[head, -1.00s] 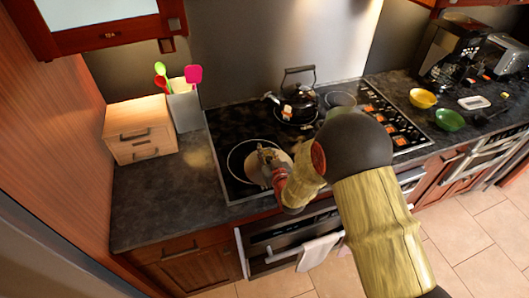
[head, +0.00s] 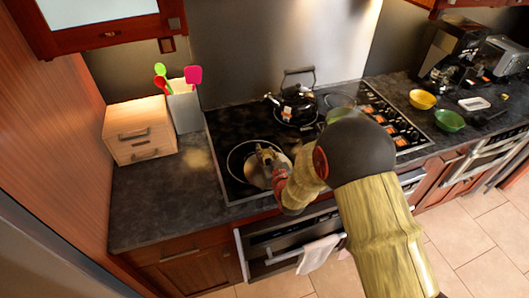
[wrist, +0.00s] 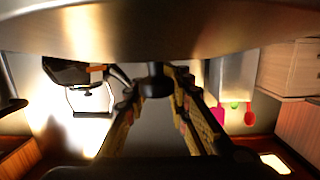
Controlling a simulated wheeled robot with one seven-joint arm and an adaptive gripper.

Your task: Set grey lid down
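The grey lid (head: 254,174) is a round metal disc over the front left burner of the black stove (head: 225,125). It is partly hidden by my gripper (head: 268,157). In the wrist view the lid (wrist: 220,28) fills the top of the picture, and its dark knob (wrist: 154,84) sits between the fingers of my gripper (wrist: 156,88). The fingers close on the knob from both sides. I cannot tell whether the lid touches the burner or hangs just above it.
A black kettle (head: 297,105) stands on the back burner. A utensil holder (head: 184,108) and a wooden drawer box (head: 140,132) stand left of the stove. Yellow (head: 423,98) and green (head: 449,120) bowls sit on the right counter. The front left counter is clear.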

